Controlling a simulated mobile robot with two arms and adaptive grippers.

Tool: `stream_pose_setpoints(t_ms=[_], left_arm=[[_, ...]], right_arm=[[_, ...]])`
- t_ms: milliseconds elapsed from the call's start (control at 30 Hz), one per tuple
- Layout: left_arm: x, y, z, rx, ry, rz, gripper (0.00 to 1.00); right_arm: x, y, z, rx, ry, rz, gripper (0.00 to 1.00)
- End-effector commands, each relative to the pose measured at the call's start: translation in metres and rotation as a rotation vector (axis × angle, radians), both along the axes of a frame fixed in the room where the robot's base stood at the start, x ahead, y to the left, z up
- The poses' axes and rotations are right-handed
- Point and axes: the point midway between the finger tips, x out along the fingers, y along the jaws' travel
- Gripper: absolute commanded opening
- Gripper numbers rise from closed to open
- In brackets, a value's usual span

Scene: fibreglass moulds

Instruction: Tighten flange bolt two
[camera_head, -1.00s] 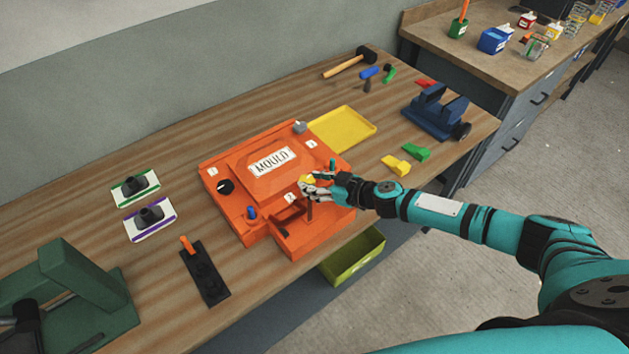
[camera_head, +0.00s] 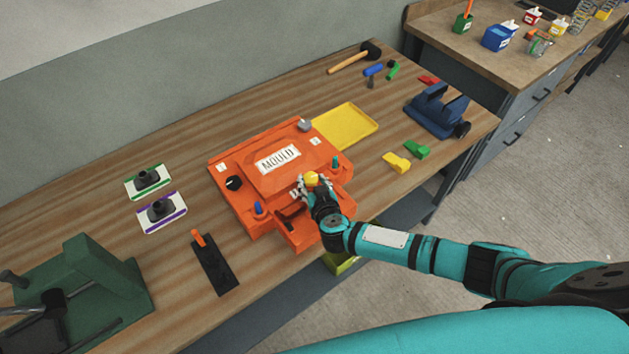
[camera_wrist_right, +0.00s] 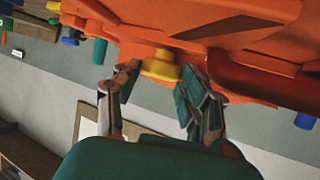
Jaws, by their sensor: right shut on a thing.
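The orange mould (camera_head: 260,180) with a "MOULD" label stands on the wooden bench. A yellow knob-like bolt head (camera_head: 311,179) sits at its front flange; it also shows in the right wrist view (camera_wrist_right: 161,66), close under the orange edge. My right gripper (camera_head: 308,186) is shut on this yellow head, with one finger on each side in the wrist view. Other fittings on the mould are a black knob (camera_head: 234,183), a blue peg (camera_head: 258,207), a teal peg (camera_head: 335,162) and a grey piece (camera_head: 304,124). The small number tags are too small to read.
A yellow tray (camera_head: 362,122) lies behind the mould at right. A black plate (camera_head: 214,268) with an orange peg, a green fixture (camera_head: 95,270) and two black-topped cards stand at left. A blue fixture (camera_head: 432,108) and yellow block (camera_head: 397,162) are at right.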

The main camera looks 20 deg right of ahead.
Motion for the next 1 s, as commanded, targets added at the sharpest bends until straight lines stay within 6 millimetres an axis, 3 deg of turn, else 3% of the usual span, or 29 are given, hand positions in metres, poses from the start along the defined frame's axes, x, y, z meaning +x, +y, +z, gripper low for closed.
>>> stream_pose_setpoints(t_ms=[300,767,800,867,1000], left_arm=[[-0.0002,0.0002,0.0000,0.000,0.000,0.001,0.66],[-0.0002,0.0003,0.0000,0.000,0.000,0.001,0.66],[-0.0002,0.0003,0.0000,0.000,0.000,0.001,0.66],[-0.0003,0.0002,0.0000,0.000,0.000,0.001,0.66],[-0.0003,0.0002,0.0000,0.000,0.000,0.001,0.66]], right_arm=[[0.0003,0.0028,0.0000,0.000,0.000,-0.093,0.10],[0.0007,0.0020,0.0003,-0.002,-0.001,-0.104,0.10],[0.0007,0.0020,0.0004,-0.002,-0.002,-0.104,0.48],[0.0007,0.0020,0.0004,-0.002,-0.001,-0.104,0.53],[0.0007,0.0021,0.0003,-0.002,-0.001,-0.103,0.53]])
